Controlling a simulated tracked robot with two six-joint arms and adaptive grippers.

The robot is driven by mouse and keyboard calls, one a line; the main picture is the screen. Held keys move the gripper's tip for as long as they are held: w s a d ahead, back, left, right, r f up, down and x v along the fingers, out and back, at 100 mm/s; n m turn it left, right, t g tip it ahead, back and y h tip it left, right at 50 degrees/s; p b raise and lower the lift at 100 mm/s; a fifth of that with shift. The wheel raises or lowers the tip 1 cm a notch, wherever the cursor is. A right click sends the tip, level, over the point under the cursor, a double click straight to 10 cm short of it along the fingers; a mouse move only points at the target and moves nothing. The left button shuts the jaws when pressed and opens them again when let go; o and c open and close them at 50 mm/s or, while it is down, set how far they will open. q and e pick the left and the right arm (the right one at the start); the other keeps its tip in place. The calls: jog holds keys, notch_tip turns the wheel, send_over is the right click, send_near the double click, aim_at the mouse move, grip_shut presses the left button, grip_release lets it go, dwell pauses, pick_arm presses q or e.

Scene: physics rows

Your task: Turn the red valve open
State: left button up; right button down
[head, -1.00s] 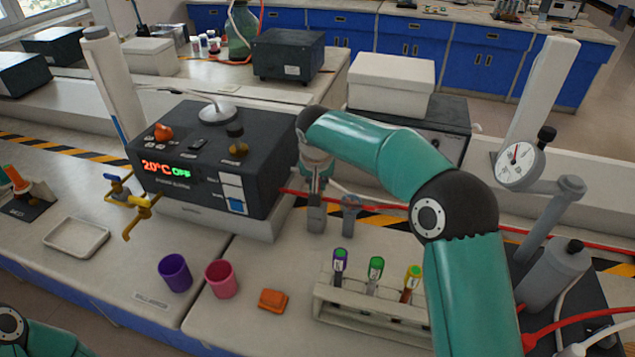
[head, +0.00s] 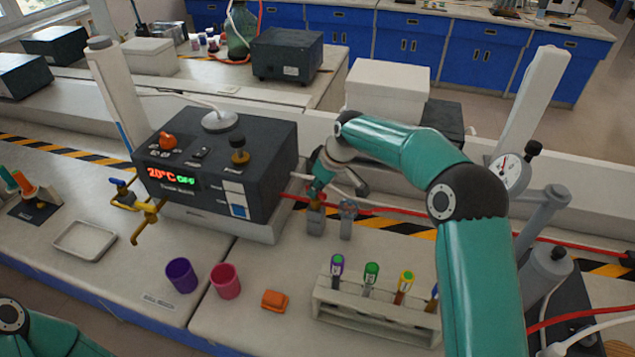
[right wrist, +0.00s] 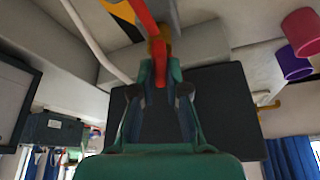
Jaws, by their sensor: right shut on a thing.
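A small valve stands on the bench right of the dark control box, with a grey body (head: 315,223) and a brownish top. My right gripper (head: 316,196) is tilted down over it, fingers shut at its top. My left gripper is out of view.
The control box (head: 216,165) reads 20°C OFF. A red hose (head: 400,208) runs behind the valves. In front are a purple cup (head: 181,276), a pink cup (head: 226,281), an orange block (head: 275,300) and a tube rack (head: 376,318). A gauge (head: 510,170) stands right.

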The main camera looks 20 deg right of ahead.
jog(key=shift+d+n+g+y+p, duration=0.1)
jog(key=shift+n+g+y+p, duration=0.3)
jog(key=shift+n, duration=0.6)
jog(key=shift+n+g+y+p, duration=0.15)
jog(key=shift+n+p, duration=0.3)
jog(key=shift+n, duration=0.55)
jog(key=c, duration=1.2)
grip_release()
jog(key=shift+r, duration=0.1)
jog(key=v, duration=1.1)
jog(key=shift+s+d+r, duration=0.1)
jog(key=shift+d+r, duration=0.05)
jog(key=shift+r, duration=0.2)
